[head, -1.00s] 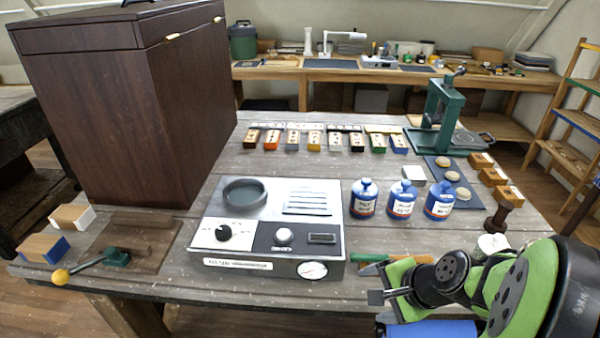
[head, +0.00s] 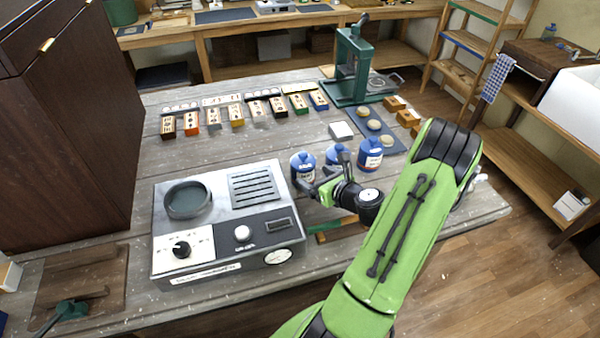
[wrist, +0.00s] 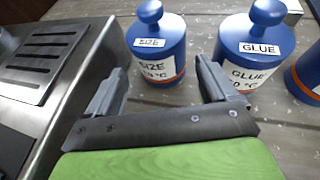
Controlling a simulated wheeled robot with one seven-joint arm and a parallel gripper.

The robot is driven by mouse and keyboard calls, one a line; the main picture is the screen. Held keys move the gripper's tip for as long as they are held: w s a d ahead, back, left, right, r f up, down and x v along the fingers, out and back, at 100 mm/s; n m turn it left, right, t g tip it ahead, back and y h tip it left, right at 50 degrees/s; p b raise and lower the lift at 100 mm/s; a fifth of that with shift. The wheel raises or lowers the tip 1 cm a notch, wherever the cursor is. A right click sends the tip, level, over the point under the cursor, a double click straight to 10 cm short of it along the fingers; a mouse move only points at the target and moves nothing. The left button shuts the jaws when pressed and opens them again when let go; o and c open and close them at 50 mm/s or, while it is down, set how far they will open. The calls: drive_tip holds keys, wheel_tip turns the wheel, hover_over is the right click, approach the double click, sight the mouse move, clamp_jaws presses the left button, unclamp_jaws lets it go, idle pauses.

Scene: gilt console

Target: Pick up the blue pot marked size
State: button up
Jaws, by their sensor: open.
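The blue pot marked SIZE (wrist: 158,42) stands upright in the wrist view, with a knobbed lid, white labels and an orange band. It is the leftmost of three blue pots, next to the grey console, and shows partly behind my gripper in the head view (head: 303,163). The middle pot reads GLUE (wrist: 258,45); it also shows in the head view (head: 335,154). A third blue pot (head: 371,153) stands to the right, its label unreadable. My gripper (wrist: 158,85) is open and empty, on the near side of the SIZE pot, its fingers spread to either side and apart from it.
The grey console (head: 232,222) with a dial and gauge stands left of the pots. A green-handled tool (head: 335,228) lies at the table's front. Behind are a row of small blocks (head: 236,115), a white block (head: 341,131) and a green press (head: 352,65).

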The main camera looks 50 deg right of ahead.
drive_tip(key=x, duration=0.7)
drive_tip(key=shift+s+r, duration=0.1)
